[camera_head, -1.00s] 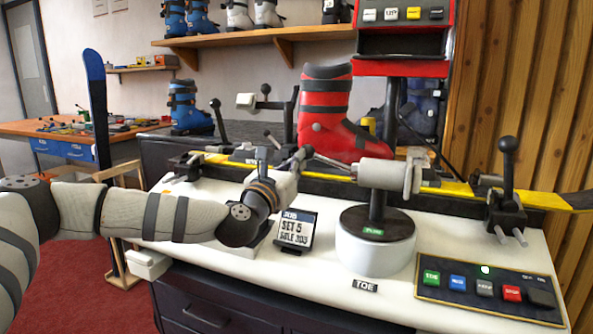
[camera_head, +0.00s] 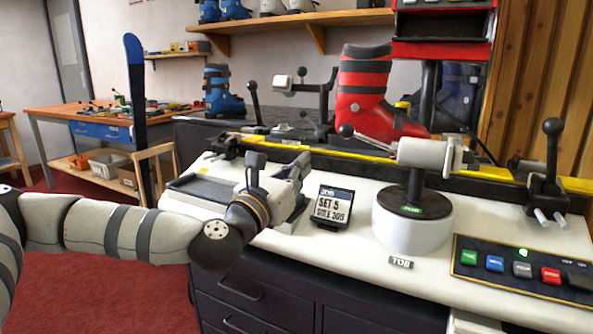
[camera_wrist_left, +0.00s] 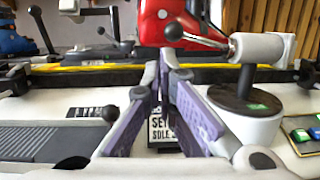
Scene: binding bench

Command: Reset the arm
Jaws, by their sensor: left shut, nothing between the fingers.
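My left arm comes in from the left in the head view. Its gripper (camera_head: 302,168) is above the white bench top (camera_head: 345,250), left of the small sign reading SET 5 (camera_head: 334,207). In the left wrist view, its purple fingers (camera_wrist_left: 165,75) are close together with nothing held. They partly hide the sign (camera_wrist_left: 160,130) behind them. The red boot (camera_head: 372,95) stands on the bench beyond the gripper, apart from it. My right gripper is not in view.
A white cylinder on a round TOE stand (camera_head: 412,225) is right of the sign. A button panel (camera_head: 525,268) lies at the right front. A black-knobbed clamp (camera_head: 550,165) stands at the right. A yellow-edged rail crosses behind. A grey ribbed plate (camera_head: 205,192) lies left.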

